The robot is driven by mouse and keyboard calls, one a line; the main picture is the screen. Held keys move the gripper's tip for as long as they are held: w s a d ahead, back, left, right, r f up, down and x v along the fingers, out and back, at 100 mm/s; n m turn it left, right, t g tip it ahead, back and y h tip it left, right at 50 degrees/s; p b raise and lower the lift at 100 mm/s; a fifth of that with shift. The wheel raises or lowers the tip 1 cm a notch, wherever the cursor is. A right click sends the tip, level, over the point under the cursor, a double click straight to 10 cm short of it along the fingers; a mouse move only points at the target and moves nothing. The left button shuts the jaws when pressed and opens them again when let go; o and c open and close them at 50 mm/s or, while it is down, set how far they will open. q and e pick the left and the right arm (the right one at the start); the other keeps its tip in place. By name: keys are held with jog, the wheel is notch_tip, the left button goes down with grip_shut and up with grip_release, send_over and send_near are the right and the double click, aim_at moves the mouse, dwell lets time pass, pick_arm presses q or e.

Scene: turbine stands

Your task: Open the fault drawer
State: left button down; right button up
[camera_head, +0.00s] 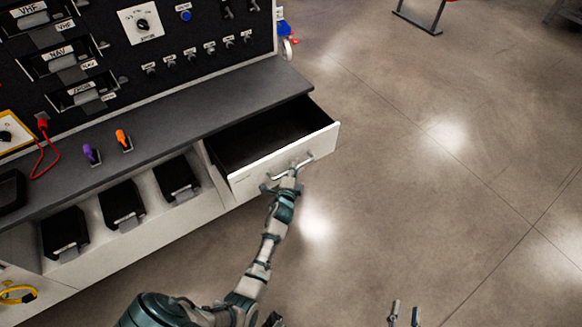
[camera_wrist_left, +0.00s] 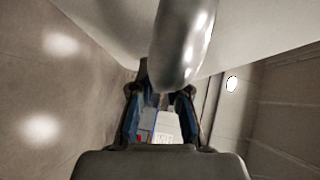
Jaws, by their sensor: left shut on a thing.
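The fault drawer (camera_head: 285,163) is a white-fronted drawer at the right end of the bench. It stands pulled out, and its dark, empty-looking inside shows. My left gripper (camera_head: 287,179) is at the drawer front, shut on its metal handle (camera_head: 301,162). In the left wrist view the handle (camera_wrist_left: 183,42) is a thick shiny bar at the fingers (camera_wrist_left: 160,108); the exact contact is partly hidden. My right gripper (camera_head: 404,314) shows only as two fingertips at the bottom edge, apart with nothing between them.
The grey bench top (camera_head: 190,115) runs above the drawer, with a black switch panel (camera_head: 130,60) behind it. Several black bins (camera_head: 122,203) sit left of the drawer. A purple switch (camera_head: 90,153) and an orange switch (camera_head: 122,138) stand on the bench.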

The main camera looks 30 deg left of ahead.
pick_arm(q)
jog(key=shift+s+d+f, duration=0.1)
jog(key=shift+s+d, duration=0.1)
jog(key=shift+d, duration=0.3)
jog(key=shift+s+d+f, duration=0.1)
jog(key=shift+s+d, duration=0.1)
jog(key=shift+d, duration=0.3)
jog(key=c, duration=1.4)
grip_release()
jog(key=shift+d, duration=0.15)
jog(key=shift+c, duration=0.2)
jog(key=o, duration=0.3)
jog(key=shift+w, duration=0.1)
jog(key=shift+a, duration=0.85)
jog(key=shift+f, duration=0.1)
jog(key=v, duration=1.2)
jog(key=shift+d, duration=0.3)
pick_arm(e)
jog(key=shift+d+f, duration=0.25)
jog(key=shift+d, duration=0.85)
